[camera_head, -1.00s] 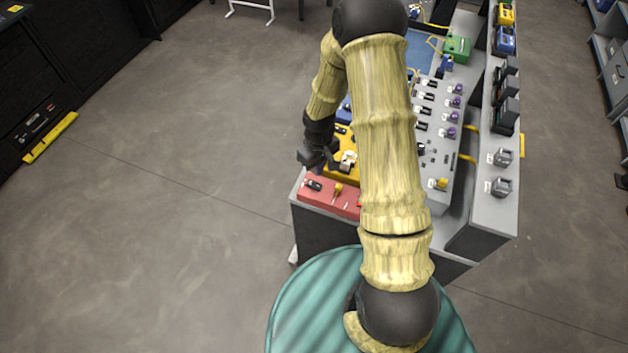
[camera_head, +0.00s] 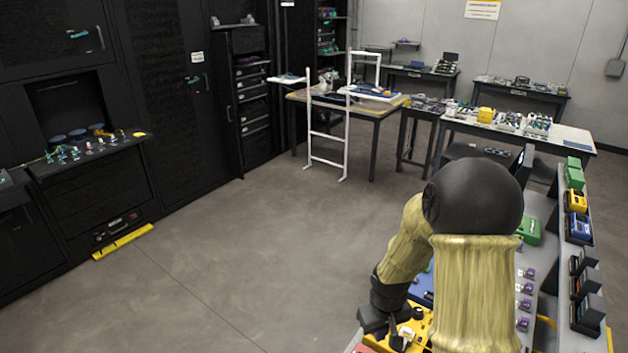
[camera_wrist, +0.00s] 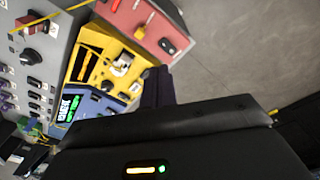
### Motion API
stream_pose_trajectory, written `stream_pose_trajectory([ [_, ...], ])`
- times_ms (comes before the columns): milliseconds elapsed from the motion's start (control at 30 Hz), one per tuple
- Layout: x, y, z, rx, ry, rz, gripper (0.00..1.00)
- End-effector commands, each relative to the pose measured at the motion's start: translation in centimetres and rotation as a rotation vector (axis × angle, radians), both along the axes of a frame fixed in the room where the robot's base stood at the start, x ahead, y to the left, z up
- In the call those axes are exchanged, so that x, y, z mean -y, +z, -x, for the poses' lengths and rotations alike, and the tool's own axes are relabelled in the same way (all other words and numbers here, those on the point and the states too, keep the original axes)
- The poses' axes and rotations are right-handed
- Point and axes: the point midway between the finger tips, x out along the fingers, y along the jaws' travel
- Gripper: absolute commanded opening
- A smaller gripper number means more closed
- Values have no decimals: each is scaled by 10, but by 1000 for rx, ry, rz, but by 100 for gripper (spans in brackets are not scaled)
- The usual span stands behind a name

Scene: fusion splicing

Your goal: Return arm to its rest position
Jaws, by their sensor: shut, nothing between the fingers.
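My arm reaches forward over the bench at the lower right of the head view, bent at its black elbow joint. My gripper (camera_head: 388,335) hangs at the bench's left side, by the yellow device (camera_head: 420,325), partly cut off by the picture's lower edge. In the wrist view the dark fingers of my gripper (camera_wrist: 157,88) are together with nothing between them. They are beside the yellow device (camera_wrist: 112,65) and the blue device with a lit screen (camera_wrist: 92,108); whether they touch is unclear.
A red device (camera_wrist: 150,22) sits next to the yellow one. A grey panel with knobs (camera_wrist: 38,75) lies on the other side. Open grey floor (camera_head: 230,260) is left of the bench. Black cabinets (camera_head: 165,90) and tables (camera_head: 370,112) stand farther away.

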Motion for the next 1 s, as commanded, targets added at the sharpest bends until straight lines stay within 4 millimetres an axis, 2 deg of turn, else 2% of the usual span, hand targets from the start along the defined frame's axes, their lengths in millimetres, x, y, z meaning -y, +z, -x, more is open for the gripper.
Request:
stream_pose_trajectory([
  [33, 0, 17, 8, 18, -23, 1, 0],
  [200, 0, 58, 39, 67, -107, -8, 0],
  [433, -3, 101, 86, 133, -219, -46, 0],
  [633, -5, 114, 108, 158, -272, -74, 0],
  [1000, -5, 114, 109, 158, -275, -75, 0],
])
